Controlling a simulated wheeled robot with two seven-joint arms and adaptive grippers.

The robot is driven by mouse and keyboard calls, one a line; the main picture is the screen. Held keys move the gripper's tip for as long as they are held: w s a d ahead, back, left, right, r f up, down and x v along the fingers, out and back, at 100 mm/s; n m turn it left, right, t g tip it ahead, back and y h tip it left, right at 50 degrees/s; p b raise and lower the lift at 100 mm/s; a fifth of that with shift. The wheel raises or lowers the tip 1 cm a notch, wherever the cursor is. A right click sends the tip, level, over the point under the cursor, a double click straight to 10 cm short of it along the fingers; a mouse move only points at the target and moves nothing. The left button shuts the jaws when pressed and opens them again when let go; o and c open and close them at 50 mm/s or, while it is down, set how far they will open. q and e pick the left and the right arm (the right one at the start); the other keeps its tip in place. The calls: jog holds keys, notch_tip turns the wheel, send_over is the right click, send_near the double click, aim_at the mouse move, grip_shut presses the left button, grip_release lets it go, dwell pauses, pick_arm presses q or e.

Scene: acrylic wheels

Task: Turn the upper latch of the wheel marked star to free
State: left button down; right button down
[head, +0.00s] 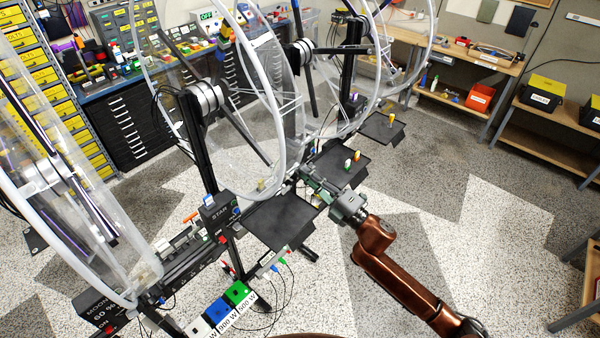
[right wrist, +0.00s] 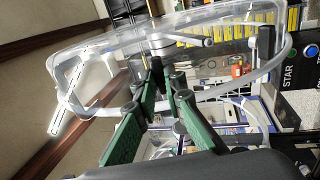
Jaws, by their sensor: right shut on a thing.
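The wheel marked star is a large clear acrylic ring (head: 268,60) on a black post, with its STAR label box (head: 220,211) below. The same label shows at the right edge of the right wrist view (right wrist: 290,76). My right gripper (head: 306,180) reaches in from the lower right to the wheel's lower right side. In the right wrist view its green fingers (right wrist: 167,80) come close together by the clear ring. It is shut on a small part, seemingly a latch, mostly hidden between the fingertips. Which latch and its setting cannot be told. My left gripper is not in view.
A black tray (head: 281,222) stands right of the STAR box, close to my right arm. Another black tray (head: 342,172) with small pegs lies just beyond my gripper. Other clear wheels stand left (head: 60,190) and behind. Open floor (head: 455,205) lies to the right.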

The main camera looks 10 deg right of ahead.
jog(key=shift+n+b, duration=1.1)
jog(key=shift+n, duration=1.1)
jog(key=n+b, duration=0.2)
jog(key=n, duration=0.2)
jog(key=shift+n, duration=0.3)
